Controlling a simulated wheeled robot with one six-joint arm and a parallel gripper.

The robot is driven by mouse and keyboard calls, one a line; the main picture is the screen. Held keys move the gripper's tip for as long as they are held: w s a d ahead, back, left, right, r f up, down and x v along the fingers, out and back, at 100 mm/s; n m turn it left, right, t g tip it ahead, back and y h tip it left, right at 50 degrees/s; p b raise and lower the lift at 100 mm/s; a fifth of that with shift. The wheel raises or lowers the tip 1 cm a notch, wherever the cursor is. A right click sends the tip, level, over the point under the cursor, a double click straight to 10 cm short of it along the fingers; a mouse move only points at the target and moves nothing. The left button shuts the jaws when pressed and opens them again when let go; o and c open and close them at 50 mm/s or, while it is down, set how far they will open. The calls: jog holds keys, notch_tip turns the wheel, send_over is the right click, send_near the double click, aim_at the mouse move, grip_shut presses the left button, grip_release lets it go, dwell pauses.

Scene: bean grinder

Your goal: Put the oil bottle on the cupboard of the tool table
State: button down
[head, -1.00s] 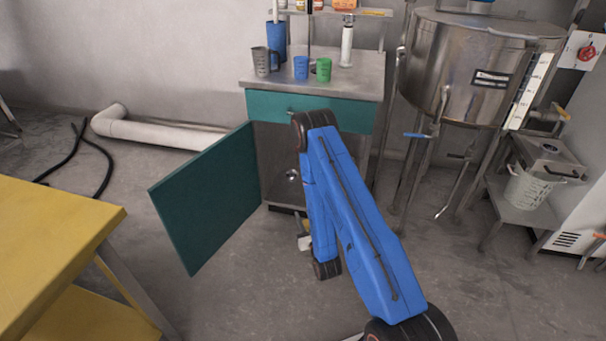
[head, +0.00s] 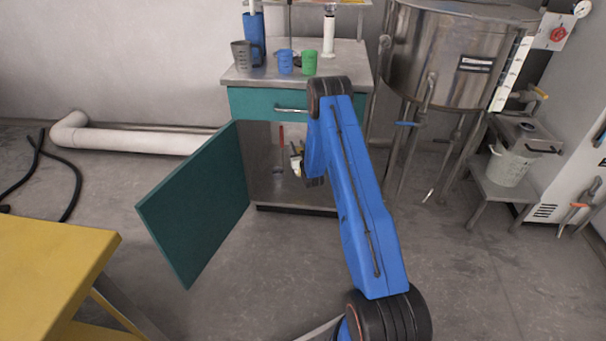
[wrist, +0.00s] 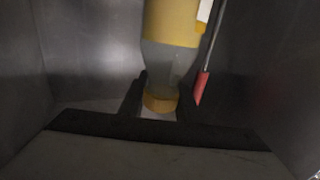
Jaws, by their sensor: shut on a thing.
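The oil bottle (wrist: 170,55) has a yellow upper part, a clear greyish section and a yellow end in the wrist view. My gripper (wrist: 160,98) is shut on it near that yellow end, one dark finger on each side. The tool table (head: 345,60) has a teal drawer front above an open cupboard (head: 265,165). Its teal door (head: 195,205) is swung open to the left. In the head view my gripper (head: 297,162) is at the cupboard opening, partly hidden by my blue arm. The bottle is hard to make out there.
A red-tipped rod (wrist: 202,85) is beside the bottle inside the cupboard. Blue and green cups (head: 310,62) and a grey jug (head: 241,54) stand on the tabletop. A steel tank (head: 450,55) is to the right. A yellow table (head: 55,265) is at front left.

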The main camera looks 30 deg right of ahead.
jog(key=shift+w+d, duration=0.25)
jog(key=shift+d, duration=0.1)
notch_tip(320, 180, down, 10)
jog(key=shift+r, duration=0.2)
jog(key=shift+d+f, duration=0.1)
jog(key=c, duration=1.3)
grip_release()
jog(key=s+a, duration=0.2)
jog(key=s, duration=1)
jog(key=shift+a, duration=0.2)
